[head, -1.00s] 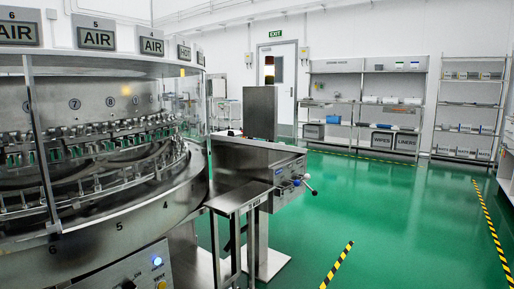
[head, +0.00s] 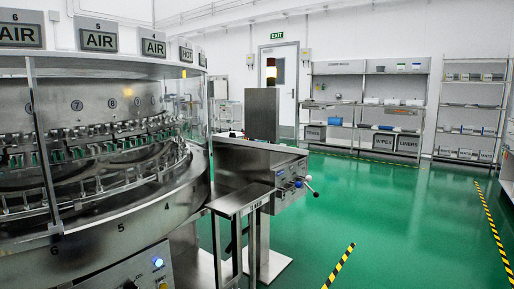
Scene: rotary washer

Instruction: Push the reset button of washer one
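A large round steel washer (head: 110,239) fills the left side of the head view. Its lower front panel (head: 128,266) is cut off by the bottom edge. On this panel are a lit blue button (head: 158,262), a yellow button (head: 163,286) below it and the top of a black knob (head: 130,286). The small label by the yellow button is too small to read surely, so I cannot tell which control is the reset button or whether this is washer one. My gripper is not in view.
A steel side unit (head: 262,160) with a lamp tower (head: 271,72) and a lever handle (head: 308,184) stands right of the washer. A narrow steel stand (head: 238,203) is in front of it. Green floor (head: 400,215) is open to the right. Shelves (head: 365,105) line the back wall.

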